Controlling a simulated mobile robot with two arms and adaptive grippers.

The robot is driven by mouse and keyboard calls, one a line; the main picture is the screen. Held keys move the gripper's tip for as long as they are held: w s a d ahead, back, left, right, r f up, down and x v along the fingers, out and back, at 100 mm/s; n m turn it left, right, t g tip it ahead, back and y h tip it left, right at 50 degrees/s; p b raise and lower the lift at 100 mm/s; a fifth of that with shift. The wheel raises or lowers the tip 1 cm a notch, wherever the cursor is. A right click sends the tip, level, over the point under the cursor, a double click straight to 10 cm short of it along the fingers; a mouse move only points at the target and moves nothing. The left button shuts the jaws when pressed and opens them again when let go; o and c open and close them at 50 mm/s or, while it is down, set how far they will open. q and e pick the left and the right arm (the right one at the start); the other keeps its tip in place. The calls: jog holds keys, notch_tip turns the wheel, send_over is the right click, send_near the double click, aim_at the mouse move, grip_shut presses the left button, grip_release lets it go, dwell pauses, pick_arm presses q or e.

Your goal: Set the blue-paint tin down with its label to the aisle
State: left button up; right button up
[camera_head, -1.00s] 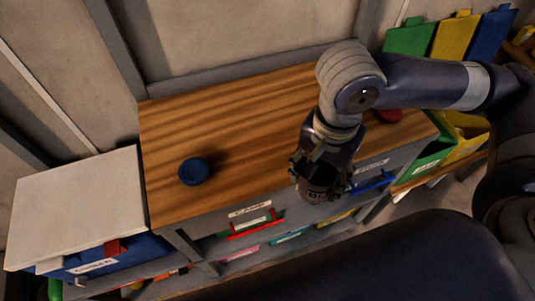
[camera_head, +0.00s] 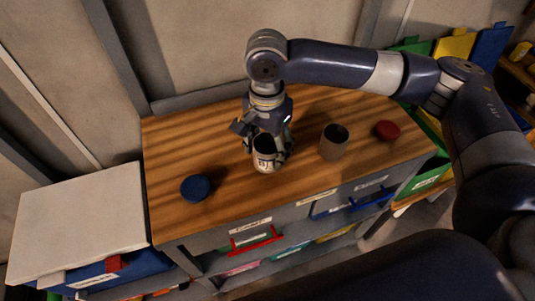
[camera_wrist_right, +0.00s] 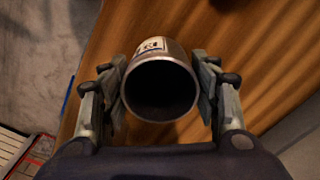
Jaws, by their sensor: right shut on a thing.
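My right gripper (camera_head: 266,152) is shut on an open-topped metal tin (camera_head: 264,164) over the wooden bench top (camera_head: 225,125). The tin is upright, its white label with dark print facing the bench's front, drawer side. I cannot tell whether its base touches the wood. In the right wrist view my right gripper (camera_wrist_right: 160,82) has a finger on each side of the tin (camera_wrist_right: 162,58); its inside is dark and the label shows at its upper rim. A second, grey-brown tin (camera_head: 333,143) stands to the right, no label visible. My left gripper is not in view.
A blue round lid or dish (camera_head: 195,188) lies at the bench's left and a red one (camera_head: 387,131) at its right. A pale-topped cabinet (camera_head: 80,215) stands left.

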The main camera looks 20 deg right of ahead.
jog(key=shift+f, duration=1.75)
jog(key=shift+p, duration=0.3)
jog(key=o, duration=1.2)
jog(key=shift+f, duration=0.15)
jog(key=shift+o, duration=0.2)
jog(key=shift+r, duration=0.3)
notch_tip(320, 180, up, 12)
jog(key=shift+f+b, duration=0.15)
jog(key=shift+b, duration=0.15)
